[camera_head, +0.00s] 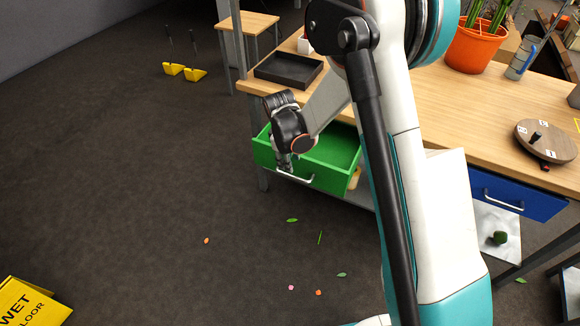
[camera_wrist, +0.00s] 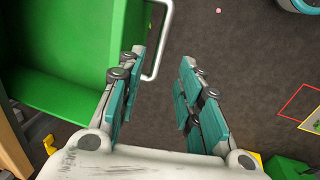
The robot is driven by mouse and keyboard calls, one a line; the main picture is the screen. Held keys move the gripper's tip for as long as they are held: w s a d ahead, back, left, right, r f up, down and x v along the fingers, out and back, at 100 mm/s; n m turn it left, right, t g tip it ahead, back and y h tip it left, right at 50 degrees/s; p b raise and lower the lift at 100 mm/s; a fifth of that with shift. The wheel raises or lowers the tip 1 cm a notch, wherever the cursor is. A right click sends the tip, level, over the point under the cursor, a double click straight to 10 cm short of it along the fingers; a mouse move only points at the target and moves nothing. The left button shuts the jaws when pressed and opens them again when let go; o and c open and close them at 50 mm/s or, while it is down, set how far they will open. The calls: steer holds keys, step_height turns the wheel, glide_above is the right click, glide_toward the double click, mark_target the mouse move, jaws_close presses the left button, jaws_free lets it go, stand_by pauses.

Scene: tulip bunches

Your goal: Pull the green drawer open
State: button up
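The green drawer (camera_head: 334,150) stands pulled out from under the wooden table, and its empty inside shows. In the wrist view its green wall (camera_wrist: 60,100) fills the left side. The pale bar handle (camera_head: 296,178) is on its front; it also shows in the wrist view (camera_wrist: 161,42), beside the left finger's tip. My gripper (camera_head: 284,164) is over the drawer front by the handle. In the wrist view my gripper (camera_wrist: 162,62) has its fingers apart with nothing clamped between them. Whether a finger touches the handle I cannot tell.
A closed blue drawer (camera_head: 518,196) is at the right under the table (camera_head: 470,110). A black tray (camera_head: 288,70) and an orange pot (camera_head: 474,45) stand on top. A yellow wet-floor sign (camera_head: 30,304) is at the lower left. The floor before the green drawer has only small scraps.

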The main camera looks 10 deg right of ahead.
steer(key=shift+s+a+r, duration=0.1)
steer(key=shift+s+r, duration=0.05)
steer(key=shift+r, duration=0.65)
steer(key=shift+s+a+r, duration=0.1)
steer(key=shift+r, duration=0.7)
steer(key=s+d+r+m+t, duration=0.1)
steer(key=s+d+r+m, duration=0.2)
steer(key=s+r, duration=0.45)
steer(key=s+d+r+m+t, duration=0.1)
steer(key=s+d+r+m, duration=0.2)
steer(key=r, duration=0.8)
steer(key=s+d+r+m+t, duration=0.1)
steer(key=s+d+r+m, duration=0.1)
steer(key=s, duration=0.6)
steer(key=s+d+r+m+t+y, duration=0.1)
steer(key=s+r+m+t, duration=0.1)
steer(key=s, duration=0.7)
steer(key=shift+s+d+r+m, duration=0.15)
steer(key=shift+d+r+m, duration=0.2)
steer(key=shift+r+m, duration=0.15)
